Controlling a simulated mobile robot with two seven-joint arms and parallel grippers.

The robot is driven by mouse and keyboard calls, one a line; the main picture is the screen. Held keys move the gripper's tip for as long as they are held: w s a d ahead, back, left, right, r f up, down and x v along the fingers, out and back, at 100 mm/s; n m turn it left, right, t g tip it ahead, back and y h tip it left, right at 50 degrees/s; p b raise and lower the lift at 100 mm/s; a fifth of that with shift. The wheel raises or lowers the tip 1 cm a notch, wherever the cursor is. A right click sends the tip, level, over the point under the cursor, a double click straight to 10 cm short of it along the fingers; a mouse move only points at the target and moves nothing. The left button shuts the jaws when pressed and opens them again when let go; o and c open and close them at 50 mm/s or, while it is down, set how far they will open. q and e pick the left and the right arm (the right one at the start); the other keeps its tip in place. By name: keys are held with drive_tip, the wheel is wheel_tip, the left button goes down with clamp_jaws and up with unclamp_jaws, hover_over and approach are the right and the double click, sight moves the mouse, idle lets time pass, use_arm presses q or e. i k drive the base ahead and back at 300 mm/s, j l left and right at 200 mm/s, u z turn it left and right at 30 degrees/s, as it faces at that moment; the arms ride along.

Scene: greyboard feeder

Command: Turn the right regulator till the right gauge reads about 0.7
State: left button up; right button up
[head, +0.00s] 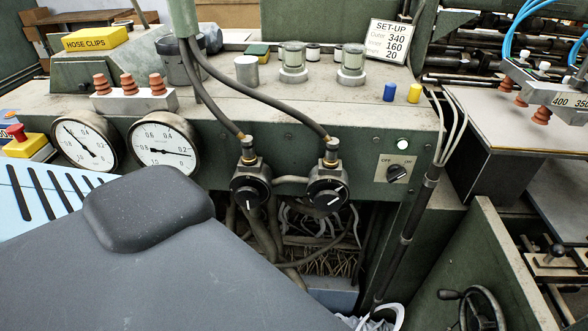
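The right regulator (327,194) is a round black knob on the front of the green machine, with a brass fitting and a black hose above it. A pale slanting mark shows on its face. The left regulator (250,190) is a similar knob beside it, joined by a short pipe. The right gauge (163,145) is a white round dial in a metal rim. Its needle runs to the right, close to the 0.2 mark; the exact reading is hard to tell. The left gauge (85,143) is beside it. Neither gripper is in view, and nothing touches the right regulator.
An off/on switch (397,172) sits right of the regulators, below a lit lamp (402,144). Cups stand on the ledge above. A red stop button (16,132) is at the left. Pale cables run down the right corner. Space before the right regulator looks clear.

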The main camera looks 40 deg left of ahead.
sight(327, 197)
drive_tip(key=u, duration=1.1)
